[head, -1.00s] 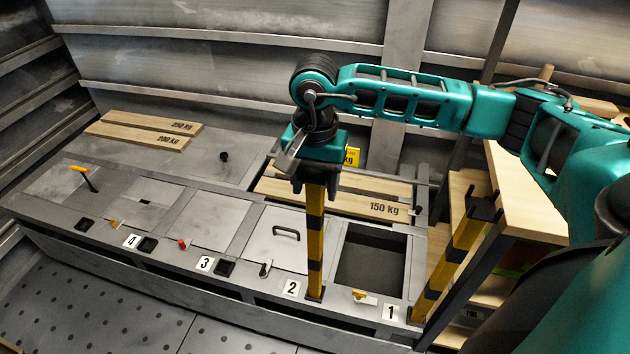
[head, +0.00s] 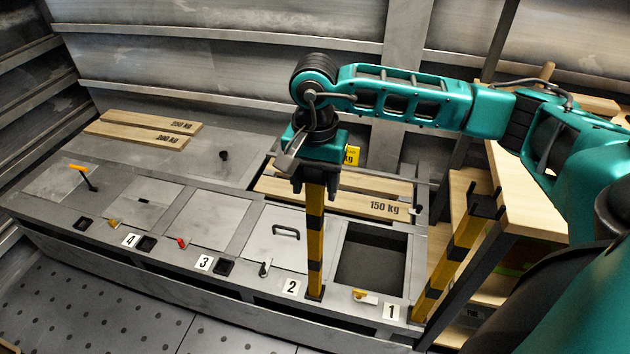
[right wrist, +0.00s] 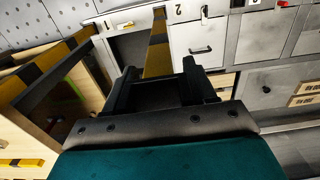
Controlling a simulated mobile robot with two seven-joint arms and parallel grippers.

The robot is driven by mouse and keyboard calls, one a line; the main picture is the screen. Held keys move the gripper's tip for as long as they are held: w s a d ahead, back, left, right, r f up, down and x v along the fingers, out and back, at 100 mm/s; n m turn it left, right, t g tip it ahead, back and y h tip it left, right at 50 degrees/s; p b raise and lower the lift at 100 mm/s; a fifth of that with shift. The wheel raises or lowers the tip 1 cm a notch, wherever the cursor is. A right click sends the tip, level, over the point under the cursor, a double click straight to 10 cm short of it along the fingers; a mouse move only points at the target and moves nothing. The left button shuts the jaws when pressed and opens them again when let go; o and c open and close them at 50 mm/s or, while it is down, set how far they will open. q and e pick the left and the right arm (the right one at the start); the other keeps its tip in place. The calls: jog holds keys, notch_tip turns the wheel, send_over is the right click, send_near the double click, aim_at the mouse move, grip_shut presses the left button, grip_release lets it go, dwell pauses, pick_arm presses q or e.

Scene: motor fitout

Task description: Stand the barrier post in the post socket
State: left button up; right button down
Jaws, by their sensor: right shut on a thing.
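The barrier post (head: 315,235) is a yellow and black striped bar. It stands about upright under my right gripper (head: 315,190), which is shut on its upper end. Its lower end meets the bench's front strip just right of the number 2 label. No socket opening shows around its foot, so I take it to be in or over the socket there, but cannot tell how deep. In the right wrist view the post (right wrist: 158,45) runs away from between the fingers (right wrist: 160,88). My left gripper is not in view.
A second striped post (head: 445,257) leans at the right by a wooden shelf (head: 525,205). An open square compartment (head: 370,258) and a lid with a handle (head: 287,238) flank the post. Square sockets (head: 223,268) show along the front strip. Planks (head: 345,203) lie behind.

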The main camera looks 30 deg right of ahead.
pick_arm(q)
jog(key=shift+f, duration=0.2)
pick_arm(e)
jog(key=shift+f, duration=0.1)
dwell(0.4)
jog(key=c, duration=0.6)
grip_release()
jog(key=o, duration=0.3)
jog(key=shift+f, duration=0.1)
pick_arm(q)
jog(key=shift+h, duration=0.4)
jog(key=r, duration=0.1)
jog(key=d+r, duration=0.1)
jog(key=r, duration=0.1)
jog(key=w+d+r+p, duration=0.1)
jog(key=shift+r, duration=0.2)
pick_arm(e)
notch_tip(320, 180, up, 13)
jog(key=shift+r, duration=0.1)
